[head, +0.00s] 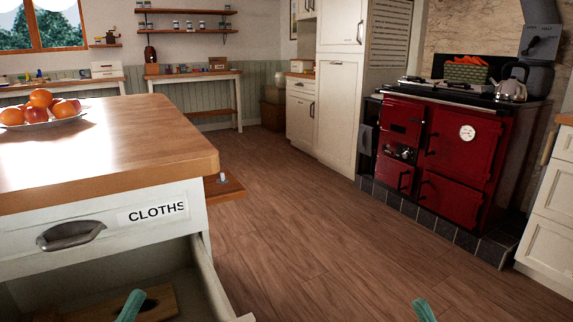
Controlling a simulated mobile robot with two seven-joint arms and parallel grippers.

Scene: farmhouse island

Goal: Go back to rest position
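My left gripper (131,304) shows only as a teal tip at the bottom edge, in front of the open drawer's inside. My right gripper (423,309) shows only as a teal tip at the bottom edge, over the wooden floor. The rest of both grippers is out of the picture, so I cannot tell whether they are open or shut, or whether they hold anything.
The wood-topped island (140,150) is at the left, with a drawer front labelled CLOTHS (150,214). Below it is an open drawer (212,280) with a wooden item inside. A red stove (455,150) stands right. The floor (300,220) between is clear.

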